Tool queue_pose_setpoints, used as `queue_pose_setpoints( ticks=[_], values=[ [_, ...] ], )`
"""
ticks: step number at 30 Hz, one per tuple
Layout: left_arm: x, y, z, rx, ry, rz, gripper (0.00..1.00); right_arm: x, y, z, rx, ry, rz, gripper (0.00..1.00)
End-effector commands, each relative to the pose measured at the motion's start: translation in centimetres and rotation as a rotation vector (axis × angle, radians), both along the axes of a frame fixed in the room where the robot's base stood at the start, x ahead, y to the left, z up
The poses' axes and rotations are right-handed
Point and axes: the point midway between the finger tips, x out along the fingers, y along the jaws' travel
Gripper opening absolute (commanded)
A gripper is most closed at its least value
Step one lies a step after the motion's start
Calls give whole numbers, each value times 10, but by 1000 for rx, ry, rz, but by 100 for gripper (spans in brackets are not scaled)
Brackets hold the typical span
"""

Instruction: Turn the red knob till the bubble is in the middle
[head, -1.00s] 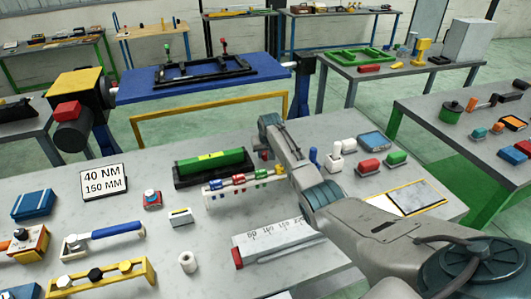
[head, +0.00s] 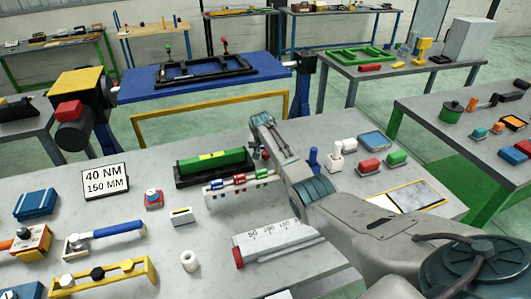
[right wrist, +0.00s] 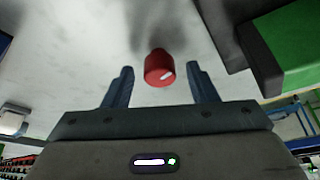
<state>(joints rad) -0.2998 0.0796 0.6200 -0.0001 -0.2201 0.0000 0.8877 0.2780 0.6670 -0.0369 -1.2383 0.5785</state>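The green spirit level (head: 230,160) lies in a black holder on the grey bench, with a yellow vial (head: 212,155) at its middle. The bubble is too small to make out. The red knob (right wrist: 160,68), with a white mark on its face, shows in the right wrist view beside the black holder and the green level (right wrist: 290,45). My right gripper (right wrist: 160,70) is open, its fingers on either side of the knob with gaps showing. In the head view my right arm largely hides the knob and the gripper. My left gripper is not in view.
A rack of small coloured pieces (head: 238,182) stands just in front of the level. A white block with a scale (head: 280,240) lies nearer. Blue and white upright pieces and red and green blocks (head: 397,158) stand right of my arm. A sign (head: 105,181) stands left.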

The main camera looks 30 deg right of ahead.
Motion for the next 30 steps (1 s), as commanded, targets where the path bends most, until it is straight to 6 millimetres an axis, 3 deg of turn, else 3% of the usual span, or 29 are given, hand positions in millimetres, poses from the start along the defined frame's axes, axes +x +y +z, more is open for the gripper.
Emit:
queue_pose_setpoints(
  ticks=[8, 14, 30],
  values=[
    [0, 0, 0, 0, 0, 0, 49, 0, 0, 0, 0, 0, 1, 52],
    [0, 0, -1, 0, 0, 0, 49, -4, 4, 13, -1, 0, 1, 52],
    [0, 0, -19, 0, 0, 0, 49, -27, 26, 89, 0, -3, 1, 52]
  ],
)
